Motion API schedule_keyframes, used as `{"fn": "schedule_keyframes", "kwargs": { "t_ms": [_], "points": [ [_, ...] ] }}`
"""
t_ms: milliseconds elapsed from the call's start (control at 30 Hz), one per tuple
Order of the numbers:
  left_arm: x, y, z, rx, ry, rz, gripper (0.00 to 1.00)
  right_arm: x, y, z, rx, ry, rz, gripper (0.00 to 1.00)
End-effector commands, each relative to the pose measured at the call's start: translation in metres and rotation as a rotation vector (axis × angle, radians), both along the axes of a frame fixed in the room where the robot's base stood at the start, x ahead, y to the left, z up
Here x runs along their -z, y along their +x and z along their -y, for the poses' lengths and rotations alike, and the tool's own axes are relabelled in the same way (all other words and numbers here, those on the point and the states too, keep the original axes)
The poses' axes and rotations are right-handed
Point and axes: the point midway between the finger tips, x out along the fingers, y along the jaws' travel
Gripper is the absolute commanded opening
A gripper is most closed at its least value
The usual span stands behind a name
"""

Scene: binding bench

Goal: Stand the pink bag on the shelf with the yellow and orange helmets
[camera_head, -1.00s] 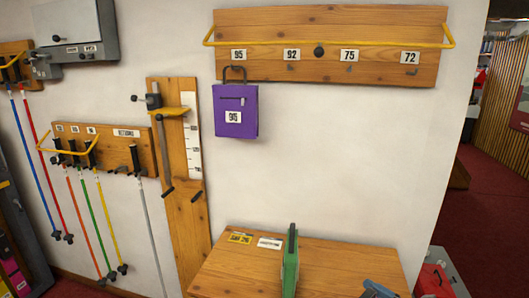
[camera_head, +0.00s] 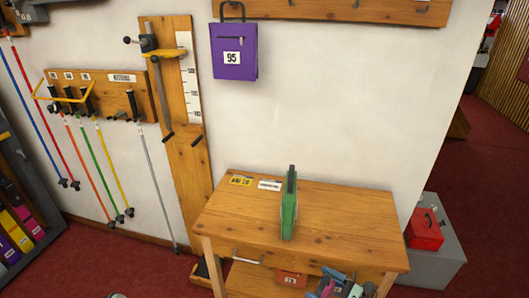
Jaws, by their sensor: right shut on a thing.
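My right gripper (camera_head: 337,277) is at the bottom of the head view, in front of the front edge of the wooden table. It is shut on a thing. A narrow pink strip, which looks like part of the pink bag (camera_head: 327,289), shows at its jaws; the rest is cut off by the bottom edge or hidden by the gripper. The shelf with the yellow and orange helmets is not in view.
The wooden table (camera_head: 345,215) carries an upright green bag (camera_head: 289,205) and two labels. A purple bag (camera_head: 234,52) hangs on the wall above. An orange-red thing (camera_head: 291,279) is under the table front. A red box (camera_head: 425,229) stands on a grey block at right.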

Motion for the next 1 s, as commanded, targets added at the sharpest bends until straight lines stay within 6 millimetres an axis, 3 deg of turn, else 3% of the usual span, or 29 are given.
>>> {"fn": "schedule_keyframes", "kwargs": {
  "t_ms": [567,900,1000],
  "points": [
    [0.000,0.000,0.000,0.000,0.000,0.000,0.43,-0.007,0.002,-0.001,0.430,0.000,0.003,0.13],
    [0.000,0.000,0.000,0.000,0.000,0.000,0.43,-0.081,0.018,-0.001,0.582,-0.006,0.011,0.13],
    [0.000,0.000,0.000,0.000,0.000,0.000,0.43,-0.093,0.019,-0.001,0.612,-0.002,0.007,0.13]
  ]
}}
